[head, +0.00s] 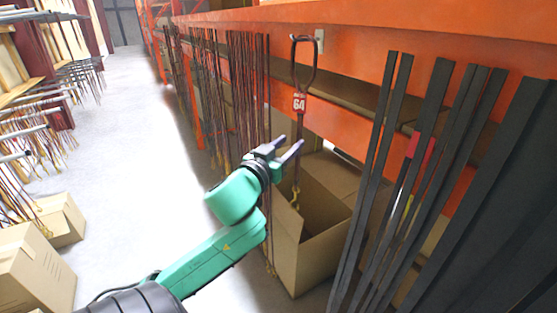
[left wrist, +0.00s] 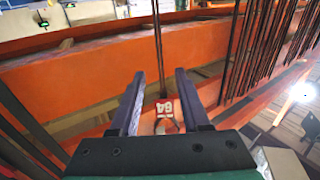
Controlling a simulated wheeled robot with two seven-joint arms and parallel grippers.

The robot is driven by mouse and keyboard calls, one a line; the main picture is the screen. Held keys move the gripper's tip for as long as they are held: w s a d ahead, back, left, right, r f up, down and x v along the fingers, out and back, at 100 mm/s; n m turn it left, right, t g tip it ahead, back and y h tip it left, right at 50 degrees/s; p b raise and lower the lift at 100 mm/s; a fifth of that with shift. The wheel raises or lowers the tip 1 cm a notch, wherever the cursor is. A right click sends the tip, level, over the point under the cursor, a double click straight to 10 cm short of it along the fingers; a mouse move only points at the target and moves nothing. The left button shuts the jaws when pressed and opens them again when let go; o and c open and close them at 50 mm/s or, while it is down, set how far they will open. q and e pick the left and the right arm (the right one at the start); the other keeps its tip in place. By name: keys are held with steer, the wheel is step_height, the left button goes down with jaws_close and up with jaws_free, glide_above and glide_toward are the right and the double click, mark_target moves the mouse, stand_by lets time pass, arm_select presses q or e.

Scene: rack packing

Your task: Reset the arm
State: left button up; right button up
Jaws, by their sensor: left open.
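My left gripper (head: 290,146) is open, with its two purple-grey fingers apart, in front of the orange rack. No object shows held in it. In the left wrist view its fingers (left wrist: 160,92) point at the rack, and a dark hanging strap (left wrist: 157,45) with a red-and-white tag marked 64 (left wrist: 166,108) shows in the gap between them. I cannot tell how far the strap is from the fingers. In the head view the same looped strap (head: 293,60) hangs from a hook, its tag just above the fingertips. My right gripper is not in view.
An open cardboard box (head: 320,262) stands below and right of my left gripper. Dark straps (head: 430,110) hang at the right, and thinner ones (head: 240,80) hang farther along the orange beam (head: 440,45). Closed boxes (head: 30,270) stand at the left. The aisle floor (head: 135,150) is clear.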

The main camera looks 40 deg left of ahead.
arm_select(q)
steer(key=p+v, duration=0.5)
steer(key=shift+s, duration=0.1)
steer(key=shift+f, duration=0.1)
